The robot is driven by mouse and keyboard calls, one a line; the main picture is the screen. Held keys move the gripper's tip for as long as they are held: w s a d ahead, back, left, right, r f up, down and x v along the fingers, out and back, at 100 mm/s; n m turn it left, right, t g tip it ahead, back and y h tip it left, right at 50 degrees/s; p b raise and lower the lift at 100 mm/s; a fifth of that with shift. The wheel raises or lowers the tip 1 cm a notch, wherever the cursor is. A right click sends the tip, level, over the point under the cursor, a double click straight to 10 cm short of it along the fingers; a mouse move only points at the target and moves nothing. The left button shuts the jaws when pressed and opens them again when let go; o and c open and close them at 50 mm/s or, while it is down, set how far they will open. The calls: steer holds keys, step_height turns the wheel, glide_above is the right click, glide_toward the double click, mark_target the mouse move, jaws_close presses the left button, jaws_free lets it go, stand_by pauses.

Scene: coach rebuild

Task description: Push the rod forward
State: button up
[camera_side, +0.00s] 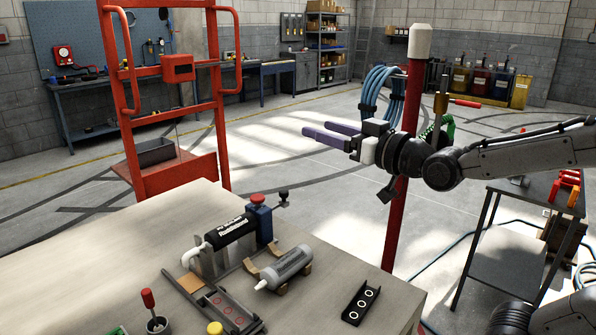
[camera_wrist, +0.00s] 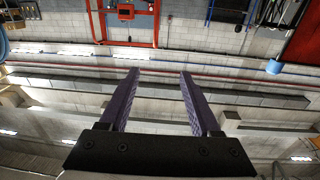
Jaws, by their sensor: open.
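A short rod with a black knob (camera_side: 283,195) sticks out beside a blue block with a red cap (camera_side: 260,205) at the far edge of the workbench (camera_side: 110,265). I cannot tell for certain that this is the task's rod. A black labelled cylinder (camera_side: 230,230) lies against the blue block. My gripper (camera_side: 318,129) is raised above and beyond the bench's far right edge, its purple fingers pointing left and roughly level. They are apart with nothing between them, as the wrist view (camera_wrist: 159,74) also shows. The gripper touches nothing. The wrist view does not show the bench.
A grey cylinder (camera_side: 287,265) lies on brown cradles. A black three-hole bracket (camera_side: 360,303) and a red-handled tool in a cup (camera_side: 150,305) are on the bench. A red post (camera_side: 398,215) stands near my arm, and a red frame (camera_side: 180,90) stands behind the bench.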

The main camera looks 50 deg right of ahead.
steer(key=w+d+f+m+t+h, duration=0.1)
steer(key=w+d+f+t+h, duration=0.15)
steer(key=w+f, duration=0.45)
steer(key=w+d+f+g, duration=0.1)
steer(key=d+f+g, duration=0.1)
steer(key=f, duration=0.6)
steer(key=w+d+f+g, duration=0.1)
steer(key=d+f, duration=0.1)
steer(key=f, duration=0.6)
steer(key=w+d, duration=0.2)
steer(key=w, duration=1.1)
steer(key=shift+w+d+m, duration=0.15)
steer(key=shift+d+m, duration=0.1)
steer(key=shift+m, duration=0.05)
steer(key=shift+f+h, duration=0.1)
steer(key=shift+h, duration=0.15)
jaws_close()
